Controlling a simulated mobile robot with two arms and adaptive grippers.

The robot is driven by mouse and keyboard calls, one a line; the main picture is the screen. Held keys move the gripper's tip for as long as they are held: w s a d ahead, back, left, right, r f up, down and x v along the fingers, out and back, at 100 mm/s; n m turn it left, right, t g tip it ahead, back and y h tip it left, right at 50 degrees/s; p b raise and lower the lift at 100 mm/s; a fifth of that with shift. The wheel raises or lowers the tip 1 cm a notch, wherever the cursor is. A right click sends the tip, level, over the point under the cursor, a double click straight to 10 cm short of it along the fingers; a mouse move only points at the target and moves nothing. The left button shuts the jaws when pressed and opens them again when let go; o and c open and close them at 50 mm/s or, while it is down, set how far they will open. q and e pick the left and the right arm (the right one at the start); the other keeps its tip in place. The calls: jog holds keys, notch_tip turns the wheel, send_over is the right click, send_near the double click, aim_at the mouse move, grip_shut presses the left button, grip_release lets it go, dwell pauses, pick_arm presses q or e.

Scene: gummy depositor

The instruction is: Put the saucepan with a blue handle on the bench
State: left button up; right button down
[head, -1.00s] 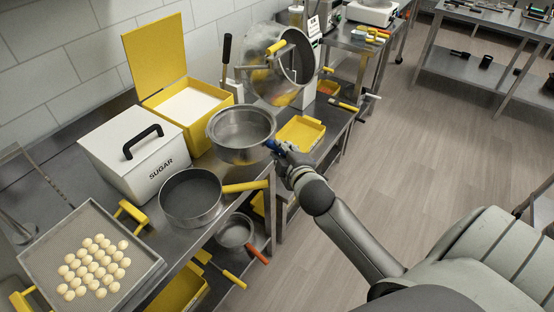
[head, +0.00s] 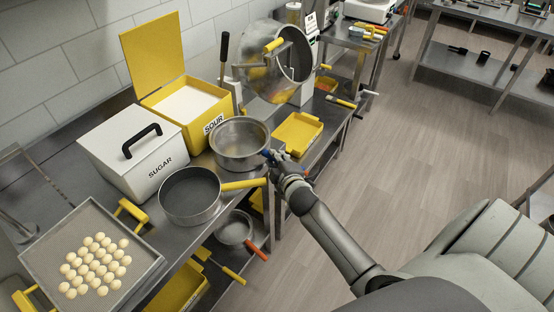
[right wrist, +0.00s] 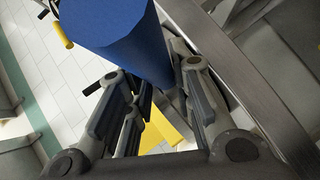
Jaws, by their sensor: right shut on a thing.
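The steel saucepan (head: 238,160) with a blue handle is upright over the bench (head: 158,228), between the SOUR box and the sieve with the yellow handle. Its base is at or very near the bench top; I cannot tell whether it touches. My right gripper (head: 276,158) is shut on the blue handle, at the bench's front edge. The blue handle (right wrist: 115,30) also fills the top of the right wrist view, between the fingers (right wrist: 155,95). My left gripper is not in view.
The sieve (head: 190,196) stands close in front of the saucepan. The white SUGAR box (head: 125,160) and yellow SOUR box (head: 190,120) stand behind. A yellow tray (head: 298,133) lies to the right, near a tilted drum (head: 285,60). A tray of pale balls (head: 50,225) is at left.

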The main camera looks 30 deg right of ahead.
jog(key=shift+r, duration=0.1)
jog(key=c, duration=1.3)
grip_release()
jog(key=b+v, duration=0.1)
jog(key=v, duration=1.1)
